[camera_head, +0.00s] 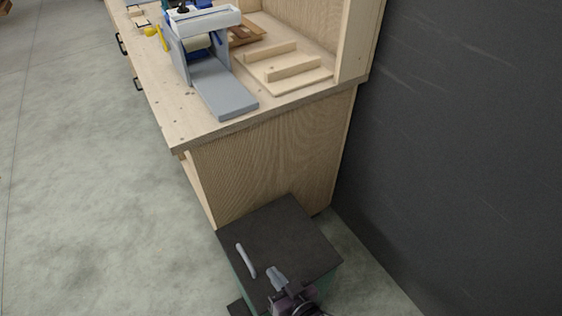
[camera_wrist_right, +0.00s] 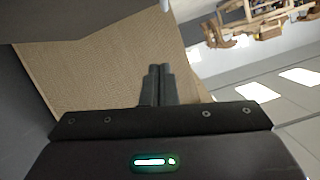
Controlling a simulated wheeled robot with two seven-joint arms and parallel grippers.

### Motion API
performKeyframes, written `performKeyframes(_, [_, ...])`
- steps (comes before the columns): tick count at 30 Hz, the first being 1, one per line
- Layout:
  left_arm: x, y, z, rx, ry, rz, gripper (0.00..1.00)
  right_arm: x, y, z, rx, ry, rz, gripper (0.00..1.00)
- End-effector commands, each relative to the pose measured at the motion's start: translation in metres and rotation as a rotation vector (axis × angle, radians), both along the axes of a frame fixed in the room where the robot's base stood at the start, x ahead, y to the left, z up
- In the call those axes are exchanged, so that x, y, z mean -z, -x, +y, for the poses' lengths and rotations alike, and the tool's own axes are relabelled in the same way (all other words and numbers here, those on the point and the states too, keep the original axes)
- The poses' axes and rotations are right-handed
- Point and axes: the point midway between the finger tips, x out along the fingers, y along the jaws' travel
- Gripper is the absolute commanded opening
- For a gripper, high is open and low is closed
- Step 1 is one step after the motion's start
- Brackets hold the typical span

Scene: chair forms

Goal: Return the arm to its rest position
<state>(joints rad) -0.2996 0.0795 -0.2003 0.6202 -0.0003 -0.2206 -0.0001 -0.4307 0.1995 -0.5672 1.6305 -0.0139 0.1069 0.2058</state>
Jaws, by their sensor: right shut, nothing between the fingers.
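My right gripper (camera_head: 277,277) is low in the head view, over the dark top of a box. In the right wrist view its two fingers (camera_wrist_right: 157,85) are together, with nothing between them. A small grey curved rod (camera_head: 246,260) shows just left of the gripper, against the box top and apart from the fingers. My left gripper is not in view.
The dark-topped box (camera_head: 285,228) stands by the end of a wooden workbench (camera_head: 270,150). On the bench are a grey machine (camera_head: 222,88) and a wooden form with two bars (camera_head: 288,70). A dark wall (camera_head: 465,150) is at right; open floor (camera_head: 90,180) is at left.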

Motion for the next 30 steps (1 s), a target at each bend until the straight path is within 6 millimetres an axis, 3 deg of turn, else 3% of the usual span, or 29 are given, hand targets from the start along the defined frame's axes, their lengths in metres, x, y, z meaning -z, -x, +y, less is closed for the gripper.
performKeyframes(5, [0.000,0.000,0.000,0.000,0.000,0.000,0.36,-0.026,-0.030,-0.042,0.076,0.162,0.145,0.00])
performKeyframes(9, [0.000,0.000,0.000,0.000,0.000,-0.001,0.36,-0.052,-0.035,-0.090,0.131,0.303,0.302,0.00])
performKeyframes(12, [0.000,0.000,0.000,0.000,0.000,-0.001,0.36,-0.070,-0.027,-0.123,0.162,0.386,0.410,0.00])
performKeyframes(18, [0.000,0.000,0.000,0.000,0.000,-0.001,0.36,-0.098,-0.006,-0.165,0.196,0.483,0.564,0.00])
performKeyframes(30, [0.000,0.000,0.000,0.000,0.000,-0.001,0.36,-0.143,0.040,-0.216,0.232,0.589,0.773,0.00])
